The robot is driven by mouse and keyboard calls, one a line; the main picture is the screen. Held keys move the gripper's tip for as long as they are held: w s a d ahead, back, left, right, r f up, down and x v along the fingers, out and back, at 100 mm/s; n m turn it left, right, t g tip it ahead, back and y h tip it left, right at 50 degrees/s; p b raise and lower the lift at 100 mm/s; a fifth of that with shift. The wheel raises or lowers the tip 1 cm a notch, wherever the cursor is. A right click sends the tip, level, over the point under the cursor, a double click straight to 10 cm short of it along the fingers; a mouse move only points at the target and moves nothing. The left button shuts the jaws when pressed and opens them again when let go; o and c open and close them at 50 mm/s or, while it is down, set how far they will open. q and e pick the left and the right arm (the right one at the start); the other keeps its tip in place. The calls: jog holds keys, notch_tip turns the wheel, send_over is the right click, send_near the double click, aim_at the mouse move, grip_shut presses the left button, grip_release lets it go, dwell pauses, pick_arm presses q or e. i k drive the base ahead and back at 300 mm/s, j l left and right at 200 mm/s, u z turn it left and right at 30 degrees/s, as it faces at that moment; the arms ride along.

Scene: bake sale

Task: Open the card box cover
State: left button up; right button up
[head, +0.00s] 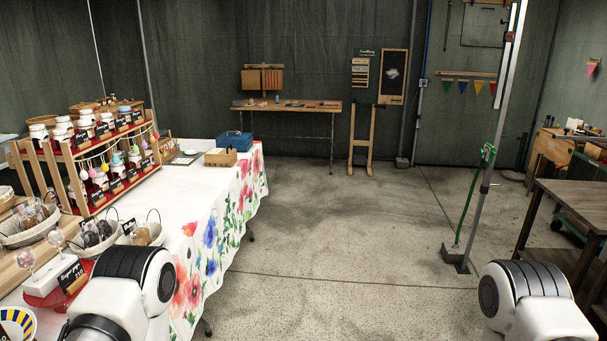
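Two boxes stand at the far end of the flowered table. One is a blue box (233,141) whose top looks closed. The other is a small light wooden box (221,157) just in front of it, with small contents that are too small to make out. I cannot tell which one is the card box, and no separate cover is clear. White and black links of my two arms show at the bottom left and bottom right. Both my grippers are out of view, and both boxes are well ahead of the arms.
The long table with a flowered cloth (215,215) runs along the left, holding a tiered wooden rack (75,150) of jars and baskets (30,231). Open concrete floor (340,240) lies right of it. A post with a green hose (470,205) and a dark wooden table (575,200) stand at right.

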aim_at(215, 156)
jog(key=i+u, duration=0.1)
jog(key=i, duration=0.45)
jog(key=i+l+u, duration=0.1)
jog(key=i, duration=0.45)
jog(key=i+l, duration=0.15)
jog(key=i, duration=0.35)
jog(key=i+l+u, duration=0.15)
jog(key=i, duration=0.4)
jog(key=i+l+u, duration=0.1)
jog(key=i, duration=0.45)
jog(key=i+l+u, duration=0.95)
jog(key=k+j, duration=0.1)
jog(key=k+u, duration=0.2)
jog(key=u, duration=0.2)
jog(key=k+j+u, duration=0.15)
jog(key=u, duration=0.3)
jog(key=k+j+u, duration=0.2)
jog(key=u, duration=0.2)
jog(key=k+j+u, duration=0.15)
jog(key=u, duration=0.25)
jog(key=j+u, duration=0.1)
jog(key=u, duration=0.75)
